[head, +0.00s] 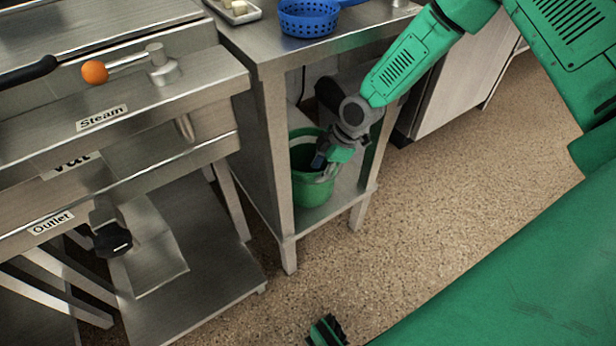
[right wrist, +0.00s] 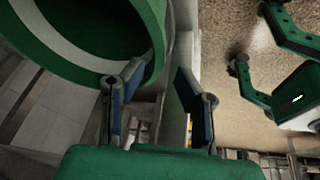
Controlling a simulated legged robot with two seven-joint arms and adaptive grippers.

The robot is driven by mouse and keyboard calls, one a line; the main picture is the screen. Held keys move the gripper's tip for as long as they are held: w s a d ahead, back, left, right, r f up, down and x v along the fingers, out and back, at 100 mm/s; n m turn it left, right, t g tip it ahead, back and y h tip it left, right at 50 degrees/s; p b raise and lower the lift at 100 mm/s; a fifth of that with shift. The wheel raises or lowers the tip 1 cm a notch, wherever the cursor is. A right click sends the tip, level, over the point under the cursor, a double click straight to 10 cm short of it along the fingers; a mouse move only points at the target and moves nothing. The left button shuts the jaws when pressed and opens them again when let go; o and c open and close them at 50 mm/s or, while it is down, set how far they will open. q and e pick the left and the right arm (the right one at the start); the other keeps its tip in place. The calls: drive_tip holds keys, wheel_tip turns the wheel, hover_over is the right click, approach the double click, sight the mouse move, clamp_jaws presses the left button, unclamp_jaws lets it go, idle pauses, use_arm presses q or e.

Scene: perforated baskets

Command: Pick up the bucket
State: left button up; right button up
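The green bucket (head: 316,194) stands upright on the lower shelf of a steel table in the head view. My right gripper (head: 335,158) reaches down to the right side of its rim. In the right wrist view, the bucket (right wrist: 75,52) fills the upper left with its mouth towards the camera. The right gripper's two blue-padded fingers (right wrist: 158,88) are spread, with the bucket's wall near the gap between them. I cannot tell whether either finger touches the wall.
The steel table's front leg (head: 280,165) stands left of the bucket, and its top is above it. A blue perforated basket (head: 308,18) sits on the tabletop. A steel vat stand (head: 110,150) is at the left. The speckled floor (head: 470,170) at right is open.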

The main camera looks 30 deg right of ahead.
sight(306, 189)
drive_tip(key=b+x, duration=0.1)
drive_tip(key=x, duration=0.1)
drive_tip(key=b+x, duration=0.2)
drive_tip(key=x, duration=0.1)
drive_tip(key=shift+w+d+f, duration=0.2)
drive_tip(key=shift+d+f, duration=0.1)
drive_tip(key=shift+f, duration=0.15)
drive_tip(key=shift+a+f, duration=0.1)
drive_tip(key=shift+a, duration=0.1)
drive_tip(key=c, duration=0.5)
clamp_jaws()
